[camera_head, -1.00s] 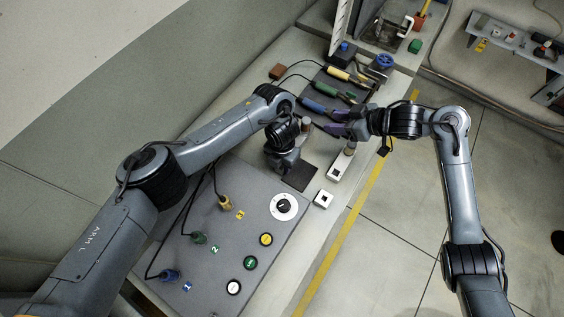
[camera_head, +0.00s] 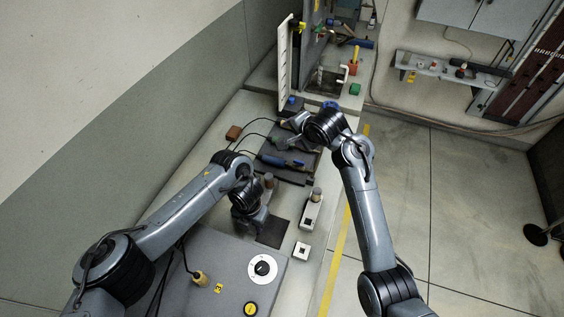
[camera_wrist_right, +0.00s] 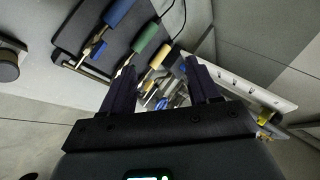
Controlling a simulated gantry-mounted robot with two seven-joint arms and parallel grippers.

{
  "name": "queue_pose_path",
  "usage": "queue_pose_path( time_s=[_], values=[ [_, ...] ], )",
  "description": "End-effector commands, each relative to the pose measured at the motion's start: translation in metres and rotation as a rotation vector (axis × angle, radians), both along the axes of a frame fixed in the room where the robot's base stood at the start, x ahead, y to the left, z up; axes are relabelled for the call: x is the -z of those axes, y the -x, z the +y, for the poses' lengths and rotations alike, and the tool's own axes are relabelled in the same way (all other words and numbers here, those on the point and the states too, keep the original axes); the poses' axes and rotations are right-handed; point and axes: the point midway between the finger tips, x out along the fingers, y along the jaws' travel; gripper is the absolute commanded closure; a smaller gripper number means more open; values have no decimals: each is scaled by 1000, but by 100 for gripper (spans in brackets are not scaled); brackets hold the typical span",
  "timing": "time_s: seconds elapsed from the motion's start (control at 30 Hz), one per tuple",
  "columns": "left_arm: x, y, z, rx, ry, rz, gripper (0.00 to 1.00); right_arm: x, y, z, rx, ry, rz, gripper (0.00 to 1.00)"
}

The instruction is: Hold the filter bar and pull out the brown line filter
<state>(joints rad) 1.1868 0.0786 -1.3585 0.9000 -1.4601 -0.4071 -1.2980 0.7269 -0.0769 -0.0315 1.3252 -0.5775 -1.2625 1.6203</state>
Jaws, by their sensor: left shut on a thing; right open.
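My left gripper (camera_head: 248,222) points down beside a dark square pad (camera_head: 273,233) in the head view. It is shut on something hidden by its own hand. A brown cylinder (camera_head: 268,181) stands just behind it, its lower part hidden. A pale grey bar (camera_head: 311,213) lies to the right, apart from the gripper, with a brownish cylinder (camera_head: 317,193) at its far end. I cannot tell for sure which is the brown line filter. My right gripper is open and empty in the right wrist view (camera_wrist_right: 160,88), above the cabled tools.
Cabled tools with blue (camera_head: 275,161), green (camera_wrist_right: 147,36) and yellow (camera_wrist_right: 160,57) handles rest on a dark tray. A panel with a white dial (camera_head: 262,268) is in front. A brown block (camera_head: 234,132) lies behind.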

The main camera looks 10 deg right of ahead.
Motion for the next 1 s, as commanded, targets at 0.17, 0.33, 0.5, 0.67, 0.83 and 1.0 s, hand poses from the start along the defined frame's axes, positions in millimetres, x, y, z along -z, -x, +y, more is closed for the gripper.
queue_pose_path(
  time_s=[0.17,0.33,0.5,0.67,0.83,1.0],
  values=[
    [0,0,0,0,0,-1,100,14,28,15,431,-301,350,39],
    [0,0,0,0,0,-1,100,24,58,33,711,-467,621,39],
    [0,0,0,0,0,-1,100,29,77,45,850,-533,770,39],
    [0,0,0,0,0,-1,100,40,80,51,888,-547,810,39],
    [0,0,0,0,0,-1,100,61,76,59,888,-547,809,39],
    [0,0,0,0,0,-1,100,88,71,68,886,-546,809,39]
  ],
)
